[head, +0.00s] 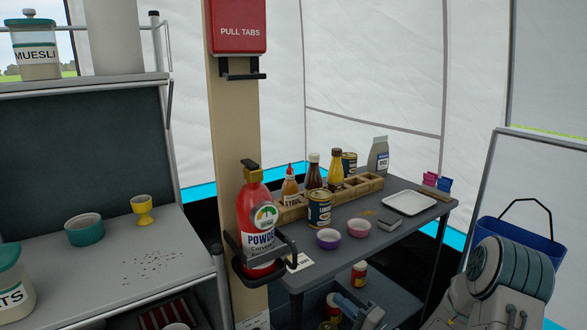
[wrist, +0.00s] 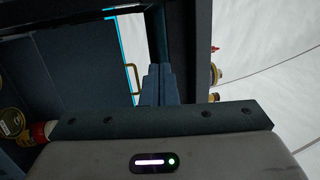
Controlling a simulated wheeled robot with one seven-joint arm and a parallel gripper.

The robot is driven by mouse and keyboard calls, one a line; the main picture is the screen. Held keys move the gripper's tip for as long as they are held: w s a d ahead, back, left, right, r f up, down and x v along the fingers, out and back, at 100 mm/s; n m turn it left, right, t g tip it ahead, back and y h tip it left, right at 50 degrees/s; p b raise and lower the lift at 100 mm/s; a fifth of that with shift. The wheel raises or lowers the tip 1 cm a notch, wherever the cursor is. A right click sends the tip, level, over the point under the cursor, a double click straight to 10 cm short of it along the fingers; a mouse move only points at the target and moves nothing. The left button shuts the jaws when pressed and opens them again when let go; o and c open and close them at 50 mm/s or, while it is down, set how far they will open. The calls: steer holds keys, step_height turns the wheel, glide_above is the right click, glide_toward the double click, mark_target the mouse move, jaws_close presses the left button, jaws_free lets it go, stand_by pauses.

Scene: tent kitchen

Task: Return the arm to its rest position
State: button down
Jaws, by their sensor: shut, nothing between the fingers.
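My gripper (wrist: 153,72) shows in the wrist view with its two fingers together and nothing between them. In the head view, my gripper (head: 342,300) is low, in front of the dark side table (head: 345,245) and close to the tins on its lower shelf. My arm (head: 500,285) is at the lower right of the head view, and the links between it and the gripper are partly out of frame.
A tin (wrist: 12,122) is left of my gripper in the wrist view. The tabletop holds a wooden crate (head: 370,187) of sauces, bowls and a white tray (head: 409,203). A post with a red extinguisher (head: 256,215) stands left. A blue bucket (head: 520,237) is behind my arm.

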steer(key=s+a+r+n+g+h+p, duration=0.1)
steer(key=s+a+r+n+g+p, duration=0.4)
steer(key=s+r+g, duration=0.35)
steer(key=s+a+r+n+g+h+p, duration=0.1)
steer(key=s+a+r+n+g+p, duration=0.4)
steer(key=s+r+g, duration=0.4)
steer(key=s+d+r+t+h+p, duration=0.5)
steer(key=s+d+r+h+p, duration=0.4)
steer(key=r, duration=0.5)
steer(key=s+d+h, duration=0.1)
steer(key=d+h, duration=0.1)
steer(key=d, duration=0.1)
steer(key=shift+s+m, duration=0.3)
steer(key=shift+m, duration=0.1)
steer(key=shift+r+t, duration=0.1)
steer(key=shift+t, duration=0.15)
